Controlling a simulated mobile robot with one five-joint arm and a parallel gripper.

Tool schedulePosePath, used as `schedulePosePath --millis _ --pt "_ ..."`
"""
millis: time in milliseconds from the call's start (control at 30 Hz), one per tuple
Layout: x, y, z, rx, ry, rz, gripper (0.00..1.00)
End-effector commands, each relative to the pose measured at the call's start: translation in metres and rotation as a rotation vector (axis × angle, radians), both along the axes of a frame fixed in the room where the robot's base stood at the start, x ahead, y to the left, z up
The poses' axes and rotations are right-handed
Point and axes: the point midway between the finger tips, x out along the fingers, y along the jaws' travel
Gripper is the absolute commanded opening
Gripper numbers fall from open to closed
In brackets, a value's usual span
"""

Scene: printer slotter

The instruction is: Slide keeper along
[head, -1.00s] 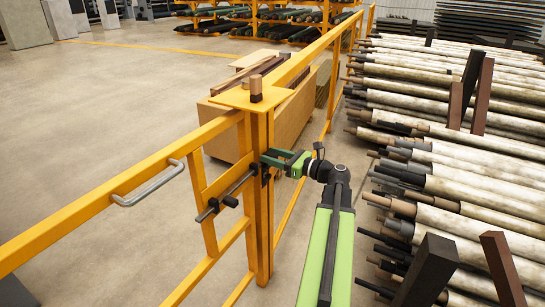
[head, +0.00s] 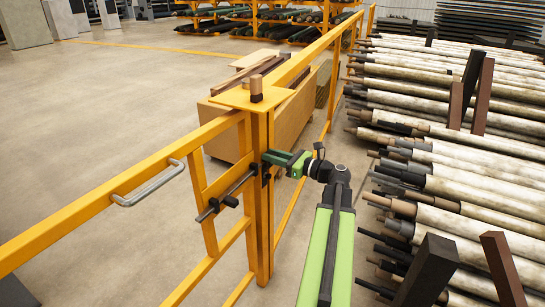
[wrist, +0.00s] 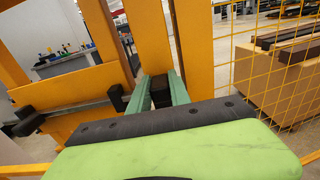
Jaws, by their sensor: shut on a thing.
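The keeper is a small dark block (wrist: 160,92) on the yellow post. In the wrist view it sits between the two green fingers of my gripper (wrist: 159,88), which is shut on it. In the head view my gripper (head: 268,165) meets the post from the right, and its fingers largely hide the keeper. A dark sliding bolt (head: 231,192) lies across the yellow gate plate left of the post, with its end close to the post. It also shows in the wrist view (wrist: 75,108), left of the fingers.
A yellow post (head: 262,225) and railing (head: 90,215) with a grey handle (head: 149,183) stand beside my arm. A wooden crate (head: 290,125) lies behind the post. Racked rollers (head: 450,190) fill the right side. The floor at left is open.

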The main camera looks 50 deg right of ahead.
Motion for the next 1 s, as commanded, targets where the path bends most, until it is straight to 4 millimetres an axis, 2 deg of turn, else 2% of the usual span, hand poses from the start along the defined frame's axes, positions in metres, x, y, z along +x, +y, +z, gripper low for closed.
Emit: schedulePosePath --millis 767,1000 --pt "0.0 0.0 0.0 0.0 0.001 0.0 0.0" --pt "0.0 0.0 0.017 0.0 0.001 0.0 0.0"
